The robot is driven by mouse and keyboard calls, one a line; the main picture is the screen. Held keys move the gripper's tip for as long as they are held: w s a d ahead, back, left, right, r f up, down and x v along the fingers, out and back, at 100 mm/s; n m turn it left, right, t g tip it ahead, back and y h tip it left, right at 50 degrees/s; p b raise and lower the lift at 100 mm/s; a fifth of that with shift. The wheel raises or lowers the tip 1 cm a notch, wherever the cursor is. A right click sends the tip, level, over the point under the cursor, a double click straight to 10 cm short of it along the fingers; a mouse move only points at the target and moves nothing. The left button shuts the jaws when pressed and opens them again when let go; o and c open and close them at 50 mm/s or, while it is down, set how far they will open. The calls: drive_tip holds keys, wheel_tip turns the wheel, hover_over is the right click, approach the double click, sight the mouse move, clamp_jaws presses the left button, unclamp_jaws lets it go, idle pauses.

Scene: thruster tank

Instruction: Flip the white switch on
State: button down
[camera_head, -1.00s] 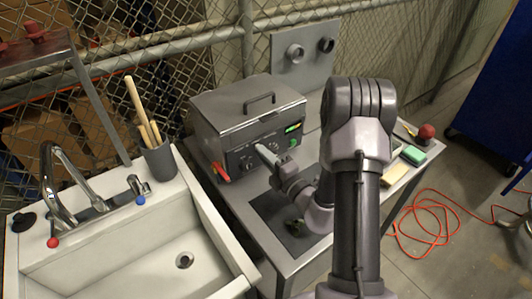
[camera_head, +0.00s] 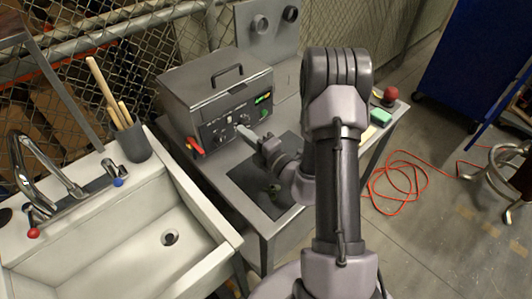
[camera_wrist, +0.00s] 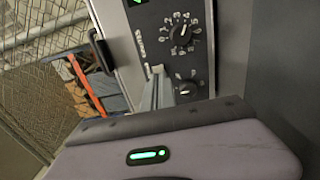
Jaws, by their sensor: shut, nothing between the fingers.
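A grey metal tank (camera_head: 213,86) with a control panel stands on a metal table. Its panel (camera_wrist: 160,34) carries dark knobs with white markings and also shows in the wrist view. My gripper (camera_head: 242,130) is shut and empty, pointing at the lower part of the panel. In the wrist view my gripper (camera_wrist: 158,88) reaches up to the panel beside a lower knob (camera_wrist: 186,89). I cannot tell whether the fingertips touch the panel.
A red lever (camera_head: 195,147) sticks out at the panel's left. A white sink (camera_head: 125,240) with a tap stands at the left, a grey cup (camera_head: 131,143) of wooden sticks behind it. A green block (camera_head: 383,117) and a red ball (camera_head: 391,94) lie on the table's right side.

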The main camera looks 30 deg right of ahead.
drive_tip(key=p+v, duration=0.1)
drive_tip(key=v, duration=0.9)
